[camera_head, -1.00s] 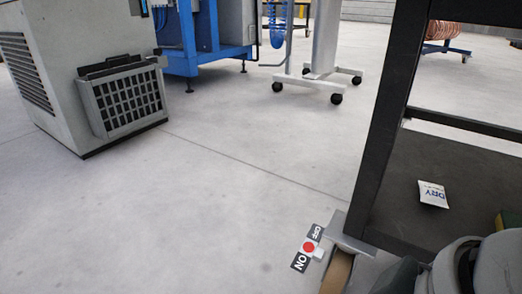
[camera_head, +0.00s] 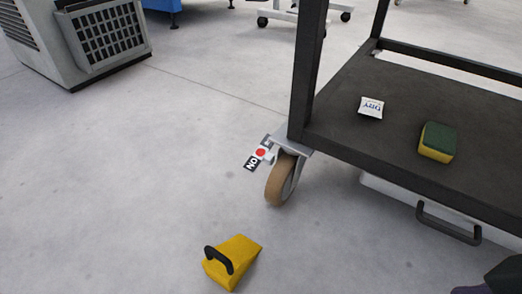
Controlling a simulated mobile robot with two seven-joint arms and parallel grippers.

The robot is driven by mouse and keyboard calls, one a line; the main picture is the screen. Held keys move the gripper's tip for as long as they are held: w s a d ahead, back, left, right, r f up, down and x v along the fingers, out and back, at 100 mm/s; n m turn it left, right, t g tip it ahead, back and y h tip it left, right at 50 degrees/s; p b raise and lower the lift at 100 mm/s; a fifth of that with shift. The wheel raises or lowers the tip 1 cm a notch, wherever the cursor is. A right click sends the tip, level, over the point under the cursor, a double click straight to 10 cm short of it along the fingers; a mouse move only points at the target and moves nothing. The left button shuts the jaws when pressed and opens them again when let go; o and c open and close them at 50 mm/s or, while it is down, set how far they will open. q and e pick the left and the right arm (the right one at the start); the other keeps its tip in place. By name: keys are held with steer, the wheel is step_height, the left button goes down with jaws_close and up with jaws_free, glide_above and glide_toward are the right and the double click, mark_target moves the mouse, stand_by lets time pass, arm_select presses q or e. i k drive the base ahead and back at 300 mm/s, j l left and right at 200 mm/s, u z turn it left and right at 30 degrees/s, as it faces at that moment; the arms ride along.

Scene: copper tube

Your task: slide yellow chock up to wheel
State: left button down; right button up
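The yellow chock (camera_head: 238,258) with a black handle lies on the floor at the bottom middle of the head view. The wheel (camera_head: 281,180) is a tan caster under the near corner of the dark cart. The chock is apart from the wheel, nearer to me and a little to its left, with bare floor between them. A dark piece at the bottom right edge may be part of my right arm; no fingertips show there. My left gripper is not in view.
The cart's lower shelf (camera_head: 400,110) holds a DRY packet (camera_head: 371,107) and a green and yellow sponge (camera_head: 437,142). An ON/OFF brake tab (camera_head: 261,153) sits beside the wheel. A white case with a black handle (camera_head: 447,222) is under the shelf. Floor (camera_head: 110,190) at left is clear.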

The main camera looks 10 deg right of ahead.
mark_target(227, 263)
steer(key=i+j+z, duration=0.25)
steer(key=z, duration=0.2)
steer(key=i+j+z, duration=0.15)
steer(key=j+z, duration=0.3)
steer(key=i+j+z, duration=0.1)
steer(key=j+z, duration=0.8)
steer(key=j, duration=0.15)
steer(key=k+j+z, duration=0.1)
steer(key=j+z, duration=0.35)
